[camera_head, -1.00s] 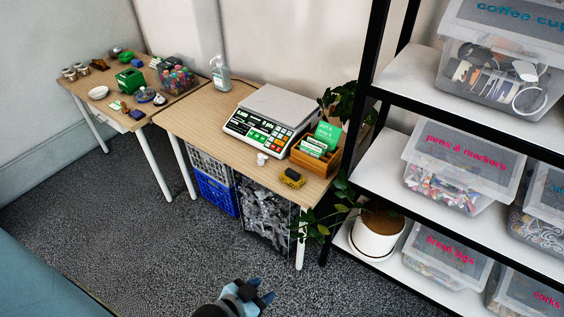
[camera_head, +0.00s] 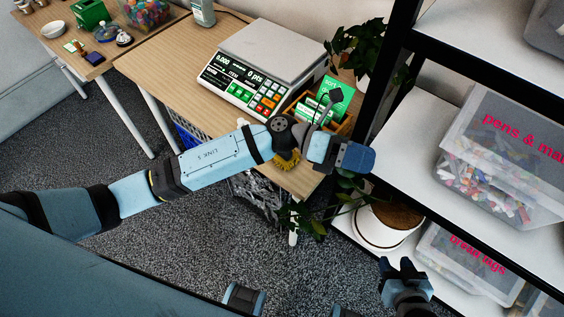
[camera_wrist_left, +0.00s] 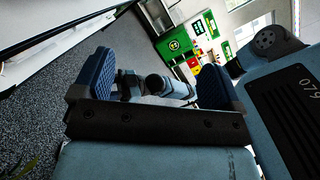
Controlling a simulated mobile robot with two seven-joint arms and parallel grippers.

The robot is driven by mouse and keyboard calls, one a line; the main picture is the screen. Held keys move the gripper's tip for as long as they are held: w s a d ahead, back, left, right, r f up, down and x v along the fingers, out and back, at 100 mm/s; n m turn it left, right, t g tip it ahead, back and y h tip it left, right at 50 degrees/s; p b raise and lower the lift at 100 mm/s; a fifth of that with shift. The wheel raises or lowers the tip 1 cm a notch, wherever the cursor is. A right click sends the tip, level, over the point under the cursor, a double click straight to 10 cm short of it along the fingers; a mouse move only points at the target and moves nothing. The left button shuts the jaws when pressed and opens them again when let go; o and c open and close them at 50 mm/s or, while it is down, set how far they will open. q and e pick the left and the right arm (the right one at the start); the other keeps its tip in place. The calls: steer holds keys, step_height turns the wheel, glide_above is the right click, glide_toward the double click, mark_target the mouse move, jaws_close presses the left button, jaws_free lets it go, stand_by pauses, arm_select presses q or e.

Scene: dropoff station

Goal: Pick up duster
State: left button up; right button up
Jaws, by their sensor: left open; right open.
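The duster, which I take to be the small yellow and dark object (camera_head: 288,161), lies near the front right corner of the wooden table (camera_head: 205,51). My left forearm and wrist cover much of it in the head view. My left gripper (camera_head: 357,157) is to the right of it, by the table's right end, apart from it. In the left wrist view that gripper (camera_wrist_left: 157,82) is open and empty, with a light blue arm part of mine showing beyond the fingers. My right gripper (camera_head: 398,264) is open and empty, low in front of the shelf.
A scale (camera_head: 248,78) and a wooden card box (camera_head: 342,127) stand behind the duster. A black-framed shelf (camera_head: 428,160) with clear bins rises on the right. The floor at the front is open.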

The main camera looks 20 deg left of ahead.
arm_select(q)
step_height(320, 180, down, 8)
steer(key=w+a+m+g+y+b, duration=0.1)
steer(key=a+m+g+y+b, duration=0.15)
steer(key=m+y, duration=0.5)
steer(key=w+a+f+m+t+y+b, duration=0.2)
steer(key=w+a+m+y+b, duration=0.1)
steer(key=w+a+y, duration=0.4)
steer(key=w+a+f+m+t+y+b, duration=0.3)
steer(key=w+a+y, duration=0.15)
steer(key=a, duration=0.55)
steer(key=shift+g, duration=0.25)
steer(key=f, duration=0.5)
steer(key=w+f, duration=0.1)
steer(key=f, duration=0.1)
steer(key=shift+f+b, duration=0.2)
steer(key=shift+b, duration=0.15)
steer(key=shift+s+f, duration=0.15)
steer(key=shift+f, duration=2.75)
steer(key=c, duration=1)
steer(key=shift+r, duration=0.15)
step_height(320, 180, up, 20)
steer(key=shift+f+p, duration=0.1)
steer(key=shift+p, duration=0.4)
